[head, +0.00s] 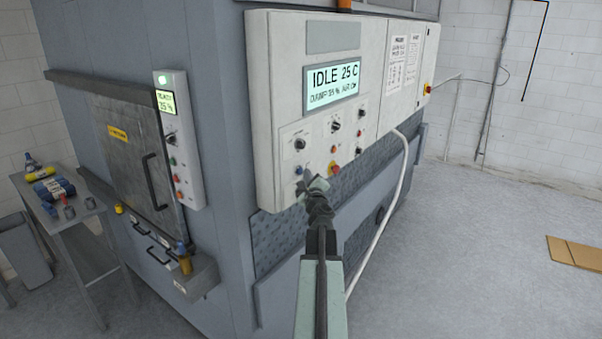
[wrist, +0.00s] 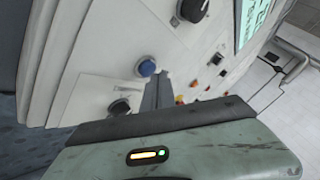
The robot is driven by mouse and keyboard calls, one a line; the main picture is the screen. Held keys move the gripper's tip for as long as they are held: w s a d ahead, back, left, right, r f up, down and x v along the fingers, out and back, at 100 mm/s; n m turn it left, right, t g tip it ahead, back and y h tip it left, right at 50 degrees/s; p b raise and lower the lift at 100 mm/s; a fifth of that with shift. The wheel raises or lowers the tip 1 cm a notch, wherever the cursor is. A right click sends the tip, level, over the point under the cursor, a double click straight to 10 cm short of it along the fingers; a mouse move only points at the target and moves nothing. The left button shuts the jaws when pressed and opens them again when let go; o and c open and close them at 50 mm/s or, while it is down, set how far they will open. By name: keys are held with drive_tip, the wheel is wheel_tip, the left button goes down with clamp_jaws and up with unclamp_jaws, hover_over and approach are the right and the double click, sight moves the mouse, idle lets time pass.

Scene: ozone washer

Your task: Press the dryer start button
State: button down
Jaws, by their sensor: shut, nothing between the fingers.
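The large white control panel (head: 285,110) has a lit display (head: 332,85) reading IDLE 25 C. Below it are black knobs and several small coloured buttons. A blue button (head: 298,170) sits low on the panel's left part, and it also shows in the wrist view (wrist: 147,67). My gripper (head: 307,182) is shut and empty, in front of the panel's lower edge beside the blue button. In the wrist view its tips (wrist: 158,82) point at the panel near that button; contact cannot be told. Labels are too small to read, so I cannot tell which button is dryer start.
A smaller control box (head: 178,140) with a green light stands left, beside a metal door with a handle (head: 154,180). A side table (head: 70,215) holds bottles. A white pipe (head: 395,200) runs down below the panel. The floor at right is open, with cardboard (head: 575,252).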

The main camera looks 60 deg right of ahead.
drive_tip(key=shift+w, duration=0.5)
idle(0.5)
drive_tip(key=shift+s, duration=0.9)
drive_tip(key=shift+s, duration=0.1)
drive_tip(key=s, duration=0.4)
drive_tip(key=shift+s, duration=0.4)
drive_tip(key=shift+a, duration=0.1)
idle(0.5)
